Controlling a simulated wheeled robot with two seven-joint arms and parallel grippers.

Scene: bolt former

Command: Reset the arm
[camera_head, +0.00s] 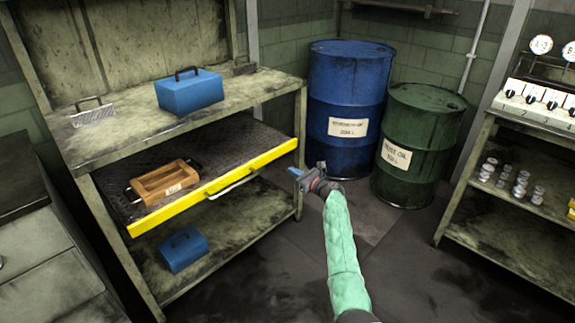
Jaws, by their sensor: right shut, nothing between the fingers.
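My right gripper (309,175) is in the middle of the view, at the end of my right arm in its green sleeve (343,245). It is shut and empty. The arm is stretched forward over the floor, with the gripper in front of the blue drum and to the right of the workbench's pulled-out drawer. The gripper appears apart from the drawer's yellow front (217,186). My left gripper is not in view.
A blue toolbox (189,92) stands on the workbench top (130,128). A wooden tray (165,183) lies in the drawer, and another blue box (183,249) sits below. Blue (345,85) and green (415,125) drums stand behind. A shelf (510,238) stands right.

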